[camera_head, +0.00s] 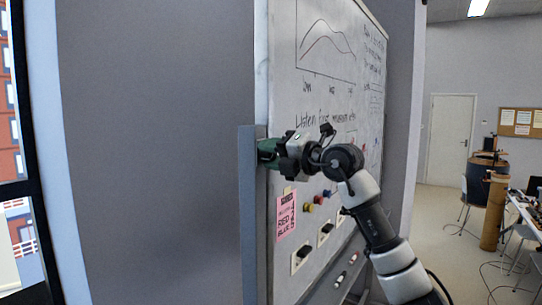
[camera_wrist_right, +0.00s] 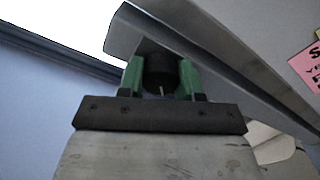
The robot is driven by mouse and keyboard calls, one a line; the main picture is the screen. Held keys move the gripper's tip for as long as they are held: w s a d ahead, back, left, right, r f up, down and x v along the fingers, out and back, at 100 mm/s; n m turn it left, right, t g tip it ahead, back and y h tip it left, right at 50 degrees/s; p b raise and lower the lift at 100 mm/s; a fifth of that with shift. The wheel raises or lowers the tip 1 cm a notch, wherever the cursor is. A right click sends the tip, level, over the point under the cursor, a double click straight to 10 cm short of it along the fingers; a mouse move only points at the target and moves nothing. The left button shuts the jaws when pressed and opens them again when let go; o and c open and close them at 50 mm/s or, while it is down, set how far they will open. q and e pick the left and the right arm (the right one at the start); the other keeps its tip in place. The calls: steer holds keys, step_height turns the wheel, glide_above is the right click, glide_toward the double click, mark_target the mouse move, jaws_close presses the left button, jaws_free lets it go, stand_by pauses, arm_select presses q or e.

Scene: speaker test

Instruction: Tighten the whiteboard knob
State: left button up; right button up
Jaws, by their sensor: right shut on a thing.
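The whiteboard (camera_head: 283,95) stands upright and is seen at a slant in the head view, with a grey frame post (camera_head: 250,225) at its near left edge. My right gripper (camera_head: 266,152) reaches across the board's face to this post. In the right wrist view its green fingers (camera_wrist_right: 160,78) are shut on the black round knob (camera_wrist_right: 160,66), one finger on each side. The knob sits beside the grey metal frame (camera_wrist_right: 215,65). In the head view the gripper hides the knob. My left gripper is in neither view.
A pink note (camera_head: 286,219), coloured round magnets (camera_head: 318,199) and black-and-white items (camera_head: 325,234) are on the board below my right arm. Markers (camera_head: 341,278) lie low on the board. A table (camera_head: 527,212) and chairs stand far right, with open floor between.

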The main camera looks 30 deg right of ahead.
steer(key=m, duration=0.4)
steer(key=shift+r+m, duration=0.1)
steer(key=shift+m, duration=2.1)
steer(key=o, duration=0.9)
